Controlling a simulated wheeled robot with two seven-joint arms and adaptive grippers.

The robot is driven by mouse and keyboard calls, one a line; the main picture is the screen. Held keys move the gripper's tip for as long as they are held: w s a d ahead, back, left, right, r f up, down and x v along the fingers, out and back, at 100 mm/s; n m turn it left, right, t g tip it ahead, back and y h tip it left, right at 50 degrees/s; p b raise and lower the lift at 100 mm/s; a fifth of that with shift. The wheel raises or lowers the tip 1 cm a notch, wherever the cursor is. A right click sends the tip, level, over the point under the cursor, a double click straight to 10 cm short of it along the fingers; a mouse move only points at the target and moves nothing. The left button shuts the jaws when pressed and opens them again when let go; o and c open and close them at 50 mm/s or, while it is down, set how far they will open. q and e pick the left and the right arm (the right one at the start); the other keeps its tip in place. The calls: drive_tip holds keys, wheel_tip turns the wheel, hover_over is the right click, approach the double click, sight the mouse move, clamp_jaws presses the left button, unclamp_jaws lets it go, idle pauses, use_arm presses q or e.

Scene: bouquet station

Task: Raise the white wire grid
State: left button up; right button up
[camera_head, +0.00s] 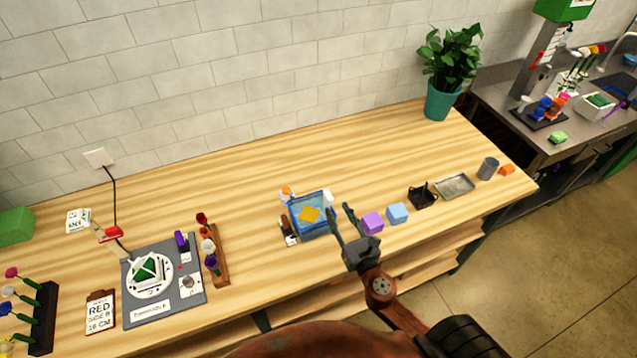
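I cannot clearly make out a white wire grid. Thin white shapes show around the green block (146,268) on the white round plate of the grey turntable (191,312), but they are too small to identify. My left gripper is not in view.
Purple (372,223) and blue (397,213) blocks, a black holder (422,196), a metal tray (455,186) and a grey cup (488,169) stand to the right. A flower rack (221,265) stands between turntable and tub. The table's back middle is clear.

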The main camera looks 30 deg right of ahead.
sight(331, 201)
drive_tip(key=shift+w+a+n, duration=0.15)
drive_tip(key=shift+a+n, duration=0.05)
drive_tip(key=shift+n, duration=0.1)
drive_tip(key=w, duration=0.3)
drive_tip(key=w+p, duration=0.1)
drive_tip(key=shift+w+d+r, duration=0.2)
drive_tip(key=shift+w+d, duration=0.05)
drive_tip(key=shift+w, duration=0.05)
drive_tip(key=shift+w+d, duration=0.15)
drive_tip(key=shift+w, duration=0.75)
drive_tip(key=shift+w+f, duration=0.15)
drive_tip(key=shift+w, duration=0.25)
drive_tip(key=c, duration=0.4)
drive_tip(key=shift+c, duration=1.3)
clamp_jaws()
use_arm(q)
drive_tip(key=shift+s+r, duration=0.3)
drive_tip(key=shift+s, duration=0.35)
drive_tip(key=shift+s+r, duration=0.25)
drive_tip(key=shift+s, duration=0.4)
